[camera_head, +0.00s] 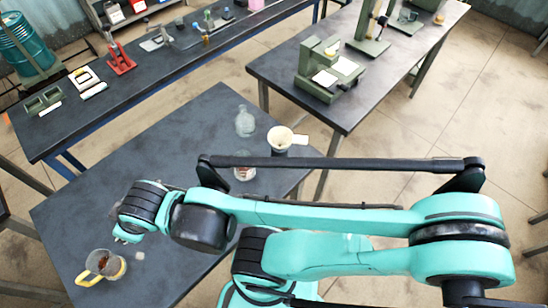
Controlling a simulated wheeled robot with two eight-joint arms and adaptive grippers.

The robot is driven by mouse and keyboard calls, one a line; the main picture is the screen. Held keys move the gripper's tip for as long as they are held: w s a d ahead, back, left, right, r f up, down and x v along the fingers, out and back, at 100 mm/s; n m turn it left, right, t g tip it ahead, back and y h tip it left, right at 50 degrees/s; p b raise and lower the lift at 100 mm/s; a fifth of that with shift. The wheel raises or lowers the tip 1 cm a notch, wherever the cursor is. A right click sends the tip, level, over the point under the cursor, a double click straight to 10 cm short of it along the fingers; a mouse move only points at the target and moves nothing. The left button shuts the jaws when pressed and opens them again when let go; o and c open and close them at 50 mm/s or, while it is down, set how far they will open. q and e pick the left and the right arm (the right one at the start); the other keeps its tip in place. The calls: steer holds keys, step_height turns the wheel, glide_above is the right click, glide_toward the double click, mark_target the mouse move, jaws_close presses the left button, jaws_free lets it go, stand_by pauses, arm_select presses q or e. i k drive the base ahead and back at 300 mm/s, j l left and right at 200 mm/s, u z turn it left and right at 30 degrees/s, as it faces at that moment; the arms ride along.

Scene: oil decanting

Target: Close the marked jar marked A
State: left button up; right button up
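A clear jug-like vessel (106,266) with a yellow handle and brown contents stands at the near left of the dark table (190,130). A small pale piece (140,256) lies just right of it; I cannot tell if it is a lid. A clear glass jar (245,173) with something reddish inside is partly hidden behind my arm. No letter A is readable. My arm from the right crosses the table, its end (128,237) above and slightly right of the yellow-handled vessel, apart from it in the picture. Its fingers are not clear. No arm enters from the left.
A clear glass bottle (245,121) and a dark container with a cream funnel-like top (281,138) stand near the table's far right edge. A bench with green equipment (328,72) is at back right; another long bench (100,105) runs behind. The table's middle is bare.

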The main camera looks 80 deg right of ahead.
mark_target(243, 173)
steer(key=z, duration=0.4)
steer(key=l+z, duration=0.15)
steer(key=z, duration=0.3)
steer(key=k+z, duration=0.1)
steer(key=z, duration=0.3)
steer(key=l+z, duration=0.15)
steer(key=z, duration=0.65)
steer(key=i+l, duration=0.05)
